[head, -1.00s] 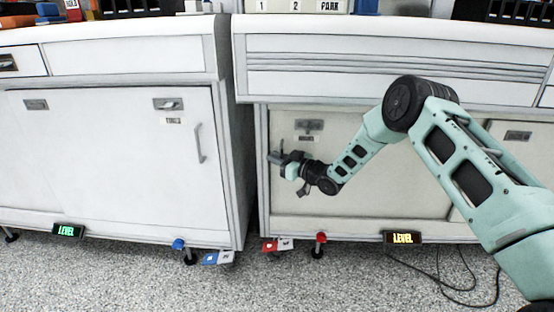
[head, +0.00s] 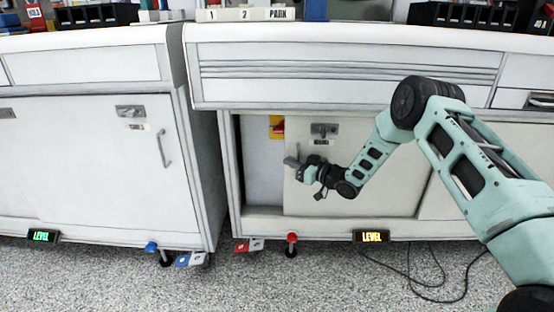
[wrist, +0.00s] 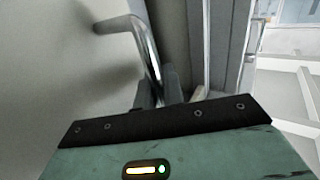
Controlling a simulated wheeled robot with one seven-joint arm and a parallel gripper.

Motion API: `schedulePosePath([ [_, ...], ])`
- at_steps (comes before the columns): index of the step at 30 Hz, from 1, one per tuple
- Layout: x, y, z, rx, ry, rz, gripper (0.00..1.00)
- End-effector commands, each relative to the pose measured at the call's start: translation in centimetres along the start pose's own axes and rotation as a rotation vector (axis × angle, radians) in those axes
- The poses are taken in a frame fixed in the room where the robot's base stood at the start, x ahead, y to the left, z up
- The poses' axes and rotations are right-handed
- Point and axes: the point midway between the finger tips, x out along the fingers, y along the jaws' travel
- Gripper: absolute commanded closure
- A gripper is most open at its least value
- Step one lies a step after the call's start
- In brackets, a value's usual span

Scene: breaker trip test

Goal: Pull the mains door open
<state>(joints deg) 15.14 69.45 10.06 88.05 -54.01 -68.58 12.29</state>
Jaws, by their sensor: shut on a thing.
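The mains door (head: 350,190) is a pale sliding panel in the right cabinet, with a latch plate and a small label near its top. It stands partly open, with a gap at its left side. My gripper (head: 292,163) is shut on the door's upright handle near the panel's left edge. In the wrist view the metal handle (wrist: 146,42) curves out from the door and runs down between my dark fingertips (wrist: 160,92). The fingers hide the lower part of the handle.
Inside the gap a red and yellow switch (head: 277,127) shows. The left cabinet (head: 90,170) has a shut door with its own handle. Red (head: 292,240) and blue (head: 151,247) feet stand below. A black cable (head: 420,285) lies on the floor at right.

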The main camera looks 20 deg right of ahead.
Motion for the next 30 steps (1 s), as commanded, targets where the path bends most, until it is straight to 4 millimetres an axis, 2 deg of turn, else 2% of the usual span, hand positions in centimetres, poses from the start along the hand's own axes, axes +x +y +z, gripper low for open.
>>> schedulePosePath([
  [1,-1.4,1.0,-0.1,0.001,-0.003,0.004,1.00],
  [21,-20.7,13.7,0.3,0.001,-0.003,0.002,1.00],
  [27,-25.0,16.6,0.3,0.001,-0.003,0.001,1.00],
  [30,-26.5,17.6,0.3,0.002,-0.002,0.000,1.00],
])
